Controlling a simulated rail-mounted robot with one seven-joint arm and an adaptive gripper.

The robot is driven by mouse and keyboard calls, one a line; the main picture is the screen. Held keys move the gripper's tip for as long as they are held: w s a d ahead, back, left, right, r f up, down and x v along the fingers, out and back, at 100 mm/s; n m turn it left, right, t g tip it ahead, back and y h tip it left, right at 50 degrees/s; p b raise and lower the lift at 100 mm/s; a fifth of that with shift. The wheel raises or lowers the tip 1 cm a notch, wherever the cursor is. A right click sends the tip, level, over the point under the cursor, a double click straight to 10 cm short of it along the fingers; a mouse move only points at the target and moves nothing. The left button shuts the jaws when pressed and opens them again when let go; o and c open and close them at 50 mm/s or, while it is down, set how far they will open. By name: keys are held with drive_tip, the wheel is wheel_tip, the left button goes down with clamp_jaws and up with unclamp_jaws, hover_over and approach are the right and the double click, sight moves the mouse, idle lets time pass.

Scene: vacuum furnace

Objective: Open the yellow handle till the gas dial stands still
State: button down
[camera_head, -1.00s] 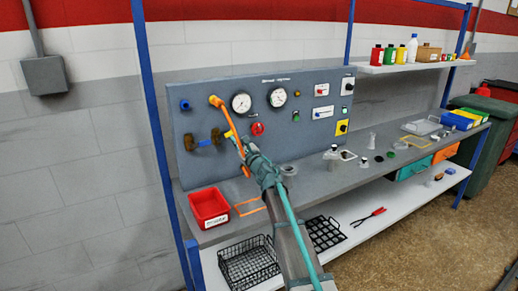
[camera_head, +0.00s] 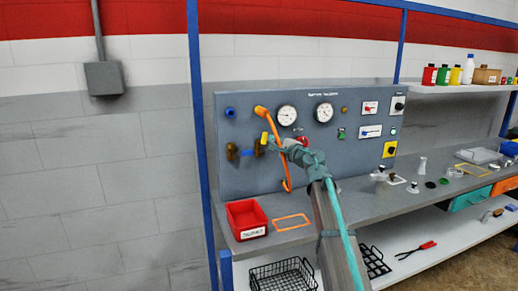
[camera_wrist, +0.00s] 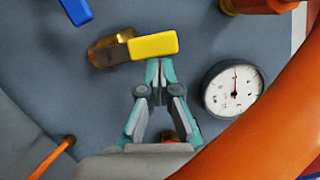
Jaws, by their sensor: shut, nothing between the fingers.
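The yellow handle (camera_head: 264,138) sits on a brass valve (camera_head: 260,149) at the left of the grey panel. In the wrist view the yellow handle (camera_wrist: 153,45) extends right from its brass body (camera_wrist: 108,51). My teal gripper (camera_head: 272,144) is beside the handle. In the wrist view my gripper's fingertips (camera_wrist: 160,66) are together and empty, at the handle's lower edge; I cannot tell whether they touch it. Two round dials, left (camera_head: 287,115) and right (camera_head: 324,112), are on the panel. A dial (camera_wrist: 234,89) shows in the wrist view, its needle pointing roughly up.
An orange hose (camera_head: 268,118) loops past the valve and crosses close to the wrist camera (camera_wrist: 270,120). A blue handle (camera_wrist: 75,10) is at upper left there. A red bin (camera_head: 246,218) stands on the bench below. A red button (camera_head: 303,140) is behind my arm.

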drive_tip(key=shift+s+a+r, duration=0.2)
drive_tip(key=shift+a+r, duration=0.2)
drive_tip(key=shift+r, duration=0.05)
drive_tip(key=shift+a, duration=0.1)
idle(0.4)
drive_tip(key=s+d+b, duration=0.2)
drive_tip(key=s+d, duration=0.4)
drive_tip(key=d, duration=0.4)
drive_tip(key=shift+s, duration=0.2)
idle(0.3)
